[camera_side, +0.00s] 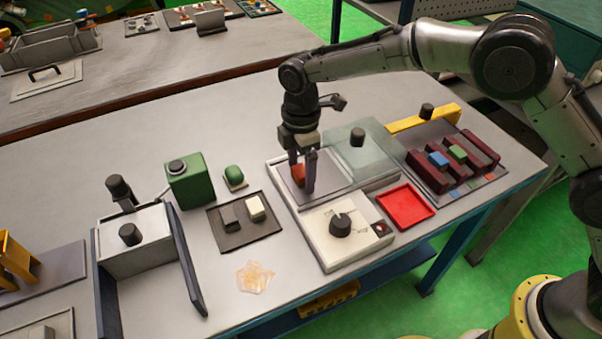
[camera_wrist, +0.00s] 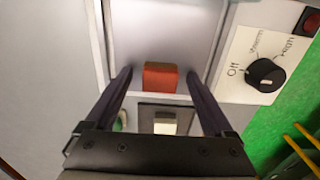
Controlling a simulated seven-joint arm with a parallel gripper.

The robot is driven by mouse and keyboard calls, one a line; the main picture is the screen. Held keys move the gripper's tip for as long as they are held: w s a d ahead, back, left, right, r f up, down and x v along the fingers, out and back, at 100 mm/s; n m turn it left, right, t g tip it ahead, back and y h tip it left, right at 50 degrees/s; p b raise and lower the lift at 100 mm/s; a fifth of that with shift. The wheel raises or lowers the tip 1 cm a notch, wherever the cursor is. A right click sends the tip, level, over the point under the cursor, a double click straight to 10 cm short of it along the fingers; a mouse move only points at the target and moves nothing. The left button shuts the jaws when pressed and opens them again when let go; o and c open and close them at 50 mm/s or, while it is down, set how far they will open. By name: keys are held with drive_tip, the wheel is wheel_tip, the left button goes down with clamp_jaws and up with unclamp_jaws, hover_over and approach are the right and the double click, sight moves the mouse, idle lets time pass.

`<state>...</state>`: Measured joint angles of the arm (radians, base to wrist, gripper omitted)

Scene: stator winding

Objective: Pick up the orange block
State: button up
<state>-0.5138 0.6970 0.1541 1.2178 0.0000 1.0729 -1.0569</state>
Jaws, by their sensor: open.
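The orange block (camera_wrist: 160,77) sits on a grey plate between the two fingers of my gripper (camera_wrist: 160,78) in the wrist view. A gap shows on each side of it, so the fingers do not touch it there. In the side view, my gripper (camera_side: 304,176) points down over the grey plate, and the orange block (camera_side: 298,173) shows partly behind a finger. My gripper is open.
The plate belongs to a white unit with a dark knob (camera_side: 340,225) in front and a clear panel (camera_side: 352,152) beside it. A red tray (camera_side: 405,203) lies to the right. A dark tray (camera_side: 233,238) with two small blocks lies to the left.

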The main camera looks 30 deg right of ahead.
clamp_jaws()
drive_tip(key=shift+r, duration=0.15)
